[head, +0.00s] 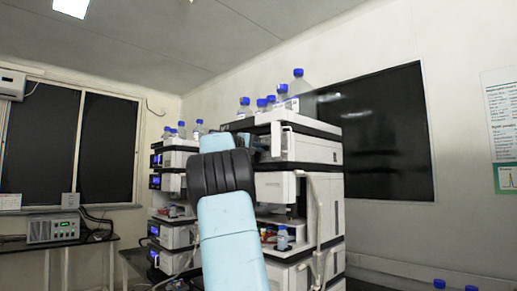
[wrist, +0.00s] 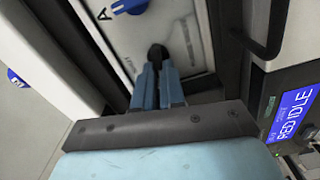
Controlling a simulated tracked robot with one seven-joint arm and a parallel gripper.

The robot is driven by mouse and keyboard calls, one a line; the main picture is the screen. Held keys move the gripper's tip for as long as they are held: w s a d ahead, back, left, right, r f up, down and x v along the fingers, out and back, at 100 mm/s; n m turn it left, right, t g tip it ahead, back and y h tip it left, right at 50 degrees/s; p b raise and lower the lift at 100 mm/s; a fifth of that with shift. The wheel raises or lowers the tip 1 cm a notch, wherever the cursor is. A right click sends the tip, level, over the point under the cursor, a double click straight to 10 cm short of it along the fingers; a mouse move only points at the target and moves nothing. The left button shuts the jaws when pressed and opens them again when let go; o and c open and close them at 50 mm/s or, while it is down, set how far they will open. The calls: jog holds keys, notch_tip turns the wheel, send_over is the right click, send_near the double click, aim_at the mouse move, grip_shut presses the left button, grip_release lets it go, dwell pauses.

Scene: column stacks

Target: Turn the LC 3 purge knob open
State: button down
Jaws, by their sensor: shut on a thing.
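In the wrist view, my gripper (wrist: 158,72) is shut on a small black knob (wrist: 157,53) on a pale instrument panel. The fingertips hide the knob's lower part, and how far it is turned is unclear.
A lit blue display (wrist: 294,115) and a dark curved handle (wrist: 262,35) lie right of the fingers. A blue round sticker (wrist: 16,78) is at left. Blue-capped bottles (head: 298,85) stand atop the nearer stack. Another stack (head: 172,200) stands to its left.

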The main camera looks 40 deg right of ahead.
jog(key=shift+w+a+f+n, duration=0.1)
jog(key=shift+w+f+n, duration=0.05)
jog(key=shift+n, duration=0.35)
jog(key=c, duration=1.5)
grip_release()
jog(key=shift+w, duration=0.1)
jog(key=shift+o, duration=1.4)
jog(key=s+a, duration=0.1)
jog(key=a, duration=1.2)
jog(key=shift+a, duration=0.35)
jog(key=shift+s+f, duration=0.15)
